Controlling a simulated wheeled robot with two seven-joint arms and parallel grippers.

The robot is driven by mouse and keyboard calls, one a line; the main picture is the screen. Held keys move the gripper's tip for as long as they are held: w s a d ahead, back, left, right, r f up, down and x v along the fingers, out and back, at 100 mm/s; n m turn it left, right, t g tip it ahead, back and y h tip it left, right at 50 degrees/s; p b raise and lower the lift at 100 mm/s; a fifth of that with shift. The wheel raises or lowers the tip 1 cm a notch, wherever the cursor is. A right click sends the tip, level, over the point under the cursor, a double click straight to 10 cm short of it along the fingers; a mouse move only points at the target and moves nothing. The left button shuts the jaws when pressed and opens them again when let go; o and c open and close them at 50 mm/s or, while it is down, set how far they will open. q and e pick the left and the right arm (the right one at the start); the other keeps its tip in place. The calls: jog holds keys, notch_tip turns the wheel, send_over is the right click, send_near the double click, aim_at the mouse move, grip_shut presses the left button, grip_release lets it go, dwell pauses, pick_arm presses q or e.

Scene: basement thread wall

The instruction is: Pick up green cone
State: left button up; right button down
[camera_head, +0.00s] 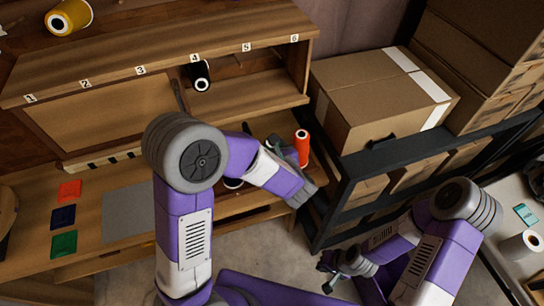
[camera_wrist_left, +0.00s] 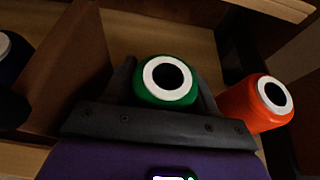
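The green cone (camera_wrist_left: 150,96), with a white top ring and dark hole, stands between the two fingers of my left gripper (camera_wrist_left: 165,85) in the left wrist view. The fingers lie close along both its sides; I cannot tell whether they press on it. In the head view my left gripper (camera_head: 279,150) is over the lower shelf at the right end, and the green cone is hidden there. My right gripper (camera_head: 326,276) is low in front of the black rack, its small fingertips apart and empty.
An orange cone (camera_head: 302,148) stands just right of my left gripper; it also shows in the wrist view (camera_wrist_left: 250,105). A wooden divider (camera_wrist_left: 75,70) and a dark cone (camera_wrist_left: 12,60) are to the left. A black cone (camera_head: 200,76) sits above. A cardboard box (camera_head: 375,95) is at right.

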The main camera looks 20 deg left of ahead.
pick_arm(q)
jog(key=c, duration=0.6)
notch_tip(320, 180, up, 18)
jog(key=p, duration=0.6)
jog(key=shift+p, duration=0.3)
